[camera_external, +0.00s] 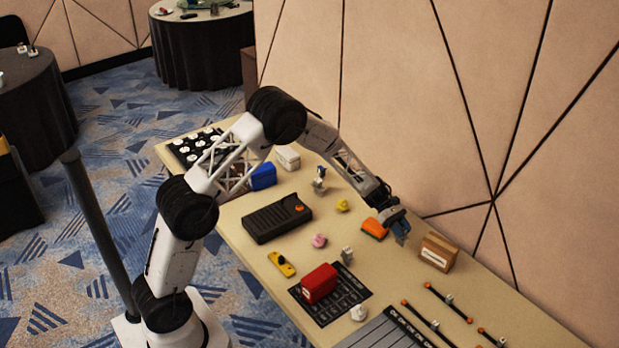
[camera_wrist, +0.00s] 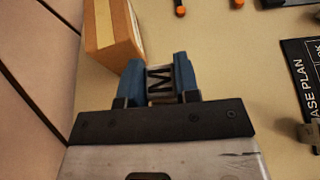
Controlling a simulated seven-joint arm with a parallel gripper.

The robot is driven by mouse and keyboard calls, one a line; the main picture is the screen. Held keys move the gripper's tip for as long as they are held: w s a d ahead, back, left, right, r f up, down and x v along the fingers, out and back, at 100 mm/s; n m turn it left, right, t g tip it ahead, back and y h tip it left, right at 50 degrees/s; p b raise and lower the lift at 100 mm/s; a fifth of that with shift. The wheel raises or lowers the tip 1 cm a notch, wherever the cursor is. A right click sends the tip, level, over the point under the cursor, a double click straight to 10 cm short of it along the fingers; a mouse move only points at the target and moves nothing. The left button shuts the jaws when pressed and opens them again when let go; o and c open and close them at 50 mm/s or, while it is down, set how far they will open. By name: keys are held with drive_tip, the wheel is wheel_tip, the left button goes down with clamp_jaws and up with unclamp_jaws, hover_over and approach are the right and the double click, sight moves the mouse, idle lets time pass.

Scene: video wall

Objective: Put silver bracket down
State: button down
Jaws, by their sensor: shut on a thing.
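My gripper (camera_external: 402,233) is over the far side of the long table, between an orange object and a cardboard box. In the wrist view its two blue fingers (camera_wrist: 159,80) are closed on a small silver-grey bracket (camera_wrist: 160,84) with dark M-shaped gaps. The fingers cover the bracket's sides. In the external view the held bracket cannot be made out behind the fingers. Whether it touches the tabletop cannot be told.
The cardboard box (camera_external: 438,252) stands close by, left of the fingers in the wrist view (camera_wrist: 112,35). The orange object (camera_external: 375,229) is near. A black mat (camera_external: 355,291) carries a red box (camera_external: 319,283). Black rods with orange ends (camera_external: 421,312) lie at the near right. Bare tabletop (camera_wrist: 220,60) shows beside the fingers.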

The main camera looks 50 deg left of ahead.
drive_tip(key=shift+f, duration=1.85)
drive_tip(key=shift+f, duration=0.15)
drive_tip(key=c, duration=0.8)
unclamp_jaws()
drive_tip(key=shift+c, duration=0.2)
drive_tip(key=v, duration=1.2)
